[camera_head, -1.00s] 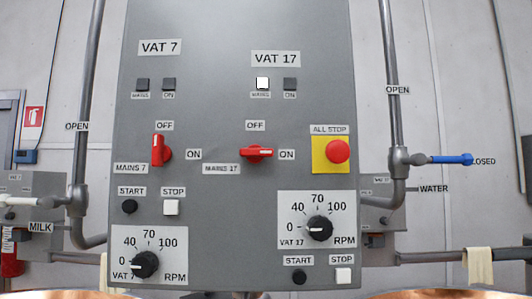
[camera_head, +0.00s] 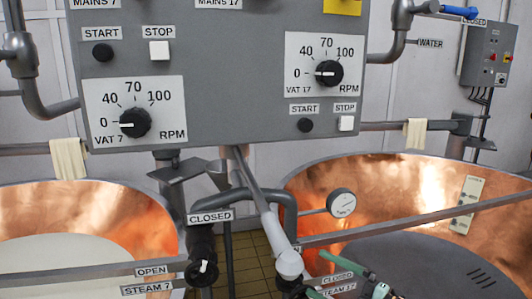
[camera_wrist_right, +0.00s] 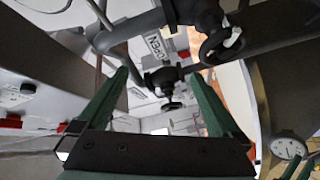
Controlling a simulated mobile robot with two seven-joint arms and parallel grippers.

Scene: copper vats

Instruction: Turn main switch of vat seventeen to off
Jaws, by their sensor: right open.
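The main switch of vat 17 is out of the head view; only the lower part of its MAINS 17 label (camera_head: 218,3) shows at the top edge. Below it on the grey panel (camera_head: 230,100) are the vat 17 RPM knob (camera_head: 328,73), set near 0, a black start button (camera_head: 305,125) and a white stop button (camera_head: 346,123). My right gripper (camera_head: 343,282) is low at the bottom edge, below the panel and in front of the right vat. In the right wrist view its green fingers (camera_wrist_right: 158,78) are apart, with nothing held between them. My left gripper is not in view.
Copper vats stand left (camera_head: 115,215) and right (camera_head: 400,185). Pipes, a black valve (camera_head: 202,268) and a pressure gauge (camera_head: 341,203) stand between them, close to my right gripper. In the right wrist view, valves and pipes (camera_wrist_right: 170,80) lie beyond the fingers.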

